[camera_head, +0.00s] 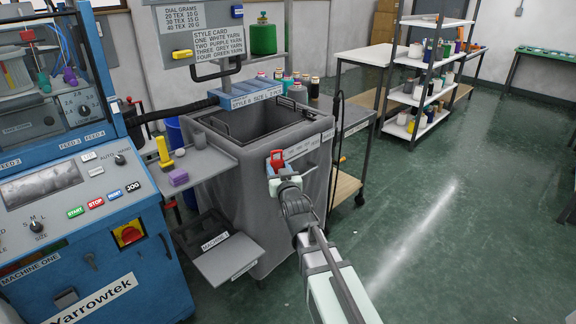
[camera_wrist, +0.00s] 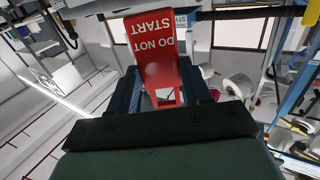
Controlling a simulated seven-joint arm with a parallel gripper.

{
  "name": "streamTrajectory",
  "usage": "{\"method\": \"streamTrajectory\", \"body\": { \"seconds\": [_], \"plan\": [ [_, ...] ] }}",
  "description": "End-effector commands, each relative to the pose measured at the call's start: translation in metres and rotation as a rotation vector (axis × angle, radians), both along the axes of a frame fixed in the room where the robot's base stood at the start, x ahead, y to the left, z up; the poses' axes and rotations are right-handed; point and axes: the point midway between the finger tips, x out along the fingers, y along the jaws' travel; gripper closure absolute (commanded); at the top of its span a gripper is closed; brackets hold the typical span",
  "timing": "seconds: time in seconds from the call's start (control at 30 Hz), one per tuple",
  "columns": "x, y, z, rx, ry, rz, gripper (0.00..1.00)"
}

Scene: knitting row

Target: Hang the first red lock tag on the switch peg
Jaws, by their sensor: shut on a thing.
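A red lock tag (camera_head: 277,158) is held at the end of my arm, in front of the grey fabric-sided bin. In the wrist view the red tag (camera_wrist: 153,58) stands out past the jaws, its words "DO NOT START" upside down. My gripper (camera_head: 276,171) is shut on the tag's lower end; the dark fingers also show in the wrist view (camera_wrist: 158,98). A red and yellow rotary switch (camera_head: 128,235) is on the front of the blue machine at left, well left of and apart from my gripper. I cannot make out a separate peg there.
The blue machine (camera_head: 60,285) labelled Machine One fills the left. A grey shelf (camera_head: 205,163) with yellow and purple items and a lower Machine 1 tray (camera_head: 228,262) lie between gripper and switch. The grey bin (camera_head: 300,120) stands behind. The green floor at right is mostly clear.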

Motion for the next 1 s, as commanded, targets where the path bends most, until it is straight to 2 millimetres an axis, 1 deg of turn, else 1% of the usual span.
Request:
{"method": "streamTrajectory", "body": {
  "seconds": [0.27, 0.47, 0.57, 0.6, 0.67, 0.8, 0.97, 1.0],
  "plan": [
    [-0.007, 0.037, -0.024, -0.001, 0.002, 0.048, 0.81],
    [-0.015, 0.070, -0.046, 0.000, 0.003, 0.092, 0.81],
    [-0.022, 0.094, -0.063, -0.001, 0.003, 0.123, 0.81],
    [-0.025, 0.106, -0.072, -0.001, 0.004, 0.140, 0.81],
    [-0.031, 0.125, -0.086, -0.001, 0.005, 0.164, 0.81],
    [-0.046, 0.167, -0.119, -0.001, 0.004, 0.221, 0.81],
    [-0.067, 0.214, -0.159, -0.002, 0.004, 0.284, 0.81],
    [-0.073, 0.225, -0.169, -0.002, 0.005, 0.299, 0.81]
  ]
}}
